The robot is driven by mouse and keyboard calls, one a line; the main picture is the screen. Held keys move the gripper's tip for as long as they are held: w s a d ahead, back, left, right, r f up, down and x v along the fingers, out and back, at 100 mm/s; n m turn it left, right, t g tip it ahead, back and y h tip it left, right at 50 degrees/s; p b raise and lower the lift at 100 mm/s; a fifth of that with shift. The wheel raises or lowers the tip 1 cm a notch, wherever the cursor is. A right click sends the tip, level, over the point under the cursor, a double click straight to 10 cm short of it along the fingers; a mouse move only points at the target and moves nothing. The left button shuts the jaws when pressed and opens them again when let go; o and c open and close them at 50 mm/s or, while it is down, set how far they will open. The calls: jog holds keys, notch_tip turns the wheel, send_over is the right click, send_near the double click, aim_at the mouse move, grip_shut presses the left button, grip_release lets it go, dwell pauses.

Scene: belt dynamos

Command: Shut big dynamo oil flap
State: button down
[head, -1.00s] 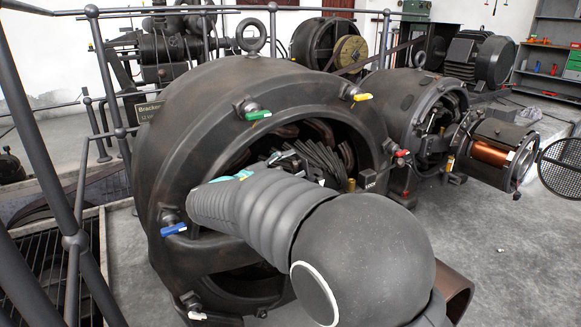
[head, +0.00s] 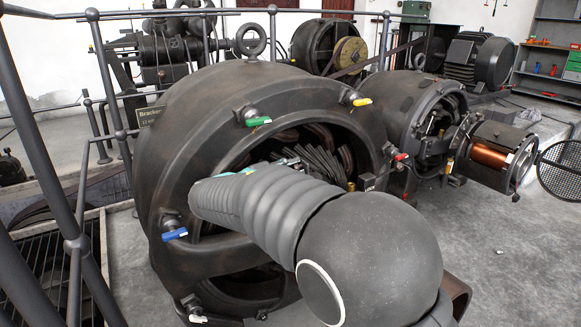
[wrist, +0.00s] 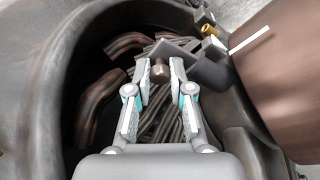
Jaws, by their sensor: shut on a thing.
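The big dynamo (head: 190,115) fills the middle of the head view, its round front opening facing me. In the wrist view, my gripper (wrist: 160,75) is inside that opening, its two fingers closed on a small brown knob (wrist: 160,70). A dark grey angular plate (wrist: 184,52) lies right beside the knob; I cannot tell whether they are joined, or which part is the oil flap. A brass fitting (wrist: 211,30) stands just beyond, and also shows in the head view (head: 351,187). My arm hides the fingertips in the head view.
Cables (wrist: 172,125) lie under my gripper. A brown curved surface (wrist: 275,75) is close at right. Railings (head: 75,190) stand at left; open floor (head: 500,240) lies right.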

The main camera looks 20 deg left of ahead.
jog(key=shift+w+d+r+g+y+p, duration=0.2)
jog(key=shift+r+g+y+p, duration=0.2)
jog(key=shift+r+g+p, duration=0.4)
jog(key=p, duration=0.1)
jog(key=g+y+p, duration=0.1)
jog(key=shift+w+d+m+p, duration=0.25)
jog(key=shift+w+m+p, duration=0.05)
jog(key=shift+p, duration=0.1)
jog(key=shift+w+d+f+g+y+p, duration=0.1)
jog(key=shift+w+g+y+p, duration=0.1)
jog(key=shift+g+p, duration=0.25)
jog(key=shift+w+d+g+y+p, duration=0.1)
jog(key=shift+g+y+p, duration=0.1)
jog(key=shift+g+p, duration=0.25)
jog(key=shift+f, duration=0.1)
jog(key=c, duration=1)
grip_release()
jog(key=v, duration=1.2)
